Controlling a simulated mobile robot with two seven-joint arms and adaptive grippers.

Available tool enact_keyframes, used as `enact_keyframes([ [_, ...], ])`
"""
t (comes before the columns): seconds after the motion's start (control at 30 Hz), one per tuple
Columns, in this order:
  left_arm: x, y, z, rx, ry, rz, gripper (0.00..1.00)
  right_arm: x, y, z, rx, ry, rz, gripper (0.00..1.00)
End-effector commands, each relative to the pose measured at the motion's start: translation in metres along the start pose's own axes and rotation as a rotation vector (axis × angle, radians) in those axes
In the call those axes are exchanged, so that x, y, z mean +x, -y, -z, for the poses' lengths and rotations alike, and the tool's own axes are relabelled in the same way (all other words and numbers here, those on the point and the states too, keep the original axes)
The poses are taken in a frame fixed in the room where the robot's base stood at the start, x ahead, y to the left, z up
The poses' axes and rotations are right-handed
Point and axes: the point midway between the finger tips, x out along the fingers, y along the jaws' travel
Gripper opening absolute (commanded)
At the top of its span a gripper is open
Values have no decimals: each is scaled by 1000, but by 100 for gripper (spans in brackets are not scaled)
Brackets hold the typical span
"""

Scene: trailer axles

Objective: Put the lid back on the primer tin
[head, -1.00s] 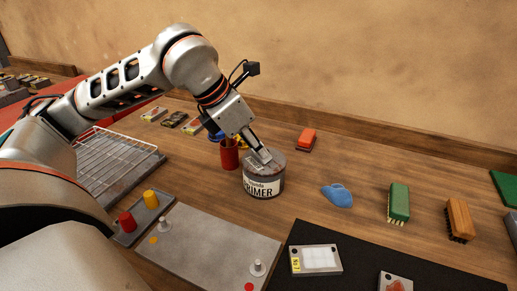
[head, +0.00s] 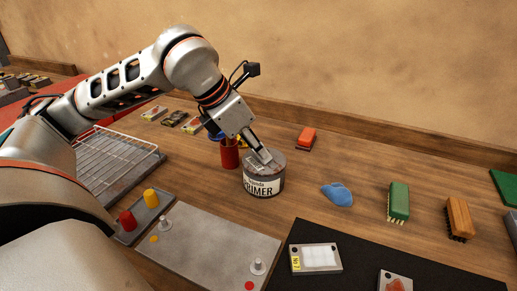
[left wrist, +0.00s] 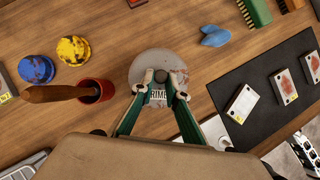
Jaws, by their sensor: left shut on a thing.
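The primer tin (head: 263,187) is a grey tin with a white PRIMER label, upright on the wooden bench in the middle of the head view. A round grey lid (head: 278,160) lies level at the tin's top. In the left wrist view the lid (left wrist: 150,60) is a grey disc above the label. My left gripper (head: 262,158) points down at the lid and is shut on it; its fingertips also show over the disc in the left wrist view (left wrist: 162,77). I cannot tell whether the lid is fully seated. My right gripper is not in view.
A red cup (head: 230,155) stands close left of the tin, with a brown handle (left wrist: 55,93) sticking out. A black mat (head: 350,255) and grey plate (head: 210,245) lie in front.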

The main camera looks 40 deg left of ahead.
Motion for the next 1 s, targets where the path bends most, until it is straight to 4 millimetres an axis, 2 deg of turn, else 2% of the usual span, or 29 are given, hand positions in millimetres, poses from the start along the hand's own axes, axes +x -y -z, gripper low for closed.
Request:
enact_keyframes([
  [0.37,0,0,0,0,0,-1,0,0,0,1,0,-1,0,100],
  [0.4,0,0,0,0,0,-1,24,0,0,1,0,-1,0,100],
  [0.43,0,0,0,0,0,0,32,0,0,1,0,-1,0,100],
  [0.7,0,0,0,0,0,0,34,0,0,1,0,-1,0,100],
  [0.77,0,0,0,0,0,0,48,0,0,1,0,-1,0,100],
  [0.8,0,0,0,0,0,0,50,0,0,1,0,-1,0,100],
  [1.0,0,0,0,0,0,0,50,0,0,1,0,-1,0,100],
])
